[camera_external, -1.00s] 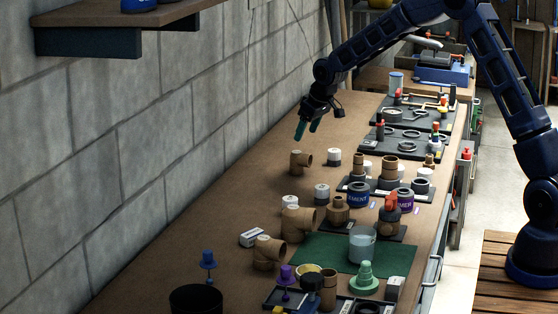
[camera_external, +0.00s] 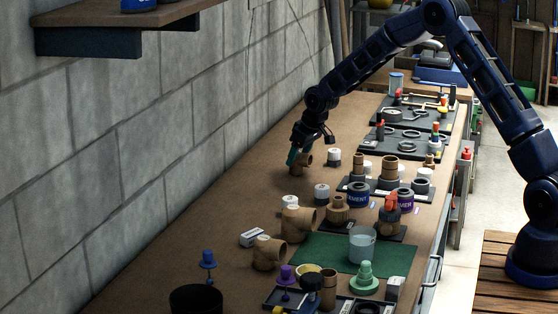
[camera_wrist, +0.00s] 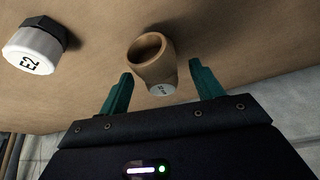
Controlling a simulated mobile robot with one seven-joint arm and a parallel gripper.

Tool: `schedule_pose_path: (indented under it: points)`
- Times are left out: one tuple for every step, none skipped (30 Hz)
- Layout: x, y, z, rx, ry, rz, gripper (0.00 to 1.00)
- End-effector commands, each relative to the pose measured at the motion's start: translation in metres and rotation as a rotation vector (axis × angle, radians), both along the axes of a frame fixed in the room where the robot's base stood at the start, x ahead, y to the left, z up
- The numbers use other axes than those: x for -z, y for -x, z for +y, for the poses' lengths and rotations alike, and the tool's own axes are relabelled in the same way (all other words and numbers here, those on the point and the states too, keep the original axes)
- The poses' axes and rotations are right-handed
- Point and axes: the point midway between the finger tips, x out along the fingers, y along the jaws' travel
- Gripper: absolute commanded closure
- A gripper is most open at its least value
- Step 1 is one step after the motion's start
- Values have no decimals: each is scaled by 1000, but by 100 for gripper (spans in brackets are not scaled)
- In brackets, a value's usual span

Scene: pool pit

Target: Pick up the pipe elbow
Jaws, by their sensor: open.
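A tan pipe elbow (camera_external: 304,163) stands on the bench near the wall, at my gripper (camera_external: 298,157). In the wrist view the elbow (camera_wrist: 154,60) shows its round open mouth and a small white label, and it lies between and just beyond the two green fingertips of my gripper (camera_wrist: 160,80). The fingers are open, one on each side of it. I cannot tell whether either finger touches it. In the external view the gripper partly hides the elbow. Similar tan elbows (camera_external: 298,223) and (camera_external: 268,253) stand nearer the camera.
A white-and-black capped piece marked E2 (camera_wrist: 34,46) stands beside the elbow; in the external view a white cap (camera_external: 333,158) is close to its right. Cement cans (camera_external: 358,195), fittings and a green mat (camera_external: 330,250) crowd the right and front. The block wall (camera_external: 110,140) bounds the left.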

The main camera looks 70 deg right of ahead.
Motion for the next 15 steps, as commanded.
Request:
schedule_pose_path:
  points:
    - [9, -1, 1, 0, -1, 2, 34]
    - [13, -2, 1, 0, -1, 2, 34]
    - [18, -5, 0, 1, -2, 1, 34]
    - [21, -6, -1, 1, -2, 1, 34]
    - [24, -8, -1, 1, -2, 1, 34]
    - [27, -9, -1, 0, -1, 0, 34]
    - [28, -9, -2, 0, -1, 0, 34]
    - [29, -10, -2, 0, -1, 0, 34]
    - [30, -10, -2, 0, 0, 0, 34]
    - [30, -10, -2, 0, 0, 0, 34]
    - [29, -10, -2, 0, 0, -1, 34]
    - [29, -10, -2, 0, 0, 0, 34]
    - [29, -10, -2, 0, 0, 0, 34]
    - [29, -10, -2, 0, 0, 0, 34]
    - [29, -10, -2, 0, 0, 0, 42]
